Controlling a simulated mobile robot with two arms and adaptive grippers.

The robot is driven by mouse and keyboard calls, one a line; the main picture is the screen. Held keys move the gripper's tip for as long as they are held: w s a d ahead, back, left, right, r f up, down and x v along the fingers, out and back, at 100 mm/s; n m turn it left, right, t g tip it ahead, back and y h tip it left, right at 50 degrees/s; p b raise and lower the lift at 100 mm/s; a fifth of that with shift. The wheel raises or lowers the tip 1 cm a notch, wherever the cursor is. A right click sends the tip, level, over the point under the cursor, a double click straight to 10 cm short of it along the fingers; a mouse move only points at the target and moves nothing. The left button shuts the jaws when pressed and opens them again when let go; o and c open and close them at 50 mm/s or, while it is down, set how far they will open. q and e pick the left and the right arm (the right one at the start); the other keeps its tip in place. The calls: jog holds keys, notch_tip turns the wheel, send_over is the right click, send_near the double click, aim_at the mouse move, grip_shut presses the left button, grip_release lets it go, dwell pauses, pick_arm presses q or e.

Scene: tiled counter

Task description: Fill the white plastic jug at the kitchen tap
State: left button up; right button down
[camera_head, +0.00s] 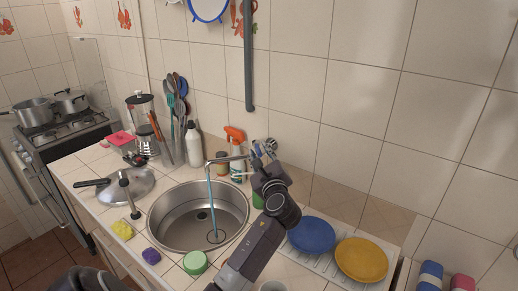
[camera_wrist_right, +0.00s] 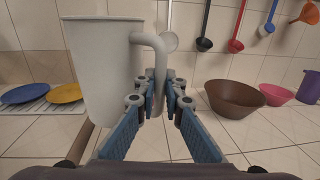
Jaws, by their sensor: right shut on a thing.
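The white plastic jug (camera_wrist_right: 98,75) is upright in the right wrist view, with its handle (camera_wrist_right: 158,65) between the blue-padded fingers of my right gripper (camera_wrist_right: 160,95), which is shut on it. The kitchen tap (camera_head: 228,160) stands behind the round steel sink (camera_head: 185,228), and a bluish stream of water (camera_head: 211,200) falls from its spout into the basin. My left gripper (camera_head: 264,160) is at the tap's right side, by its handle end; its fingers are small and partly hidden, so their opening is unclear. A pale round rim at the bottom edge of the head view is mostly cut off.
A green-lidded tub (camera_head: 195,262), a yellow sponge (camera_head: 122,230) and a purple sponge (camera_head: 151,256) lie in front of the sink. Blue (camera_head: 311,235) and yellow (camera_head: 361,259) plates lie on a rack at right. A spray bottle (camera_head: 237,165) stands behind. A brown bowl (camera_wrist_right: 234,97) shows in the wrist view.

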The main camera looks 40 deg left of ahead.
pick_arm(q)
jog(key=shift+w+a+r, duration=0.1)
jog(key=shift+w+a, duration=0.05)
jog(key=shift+a, duration=0.25)
grip_shut()
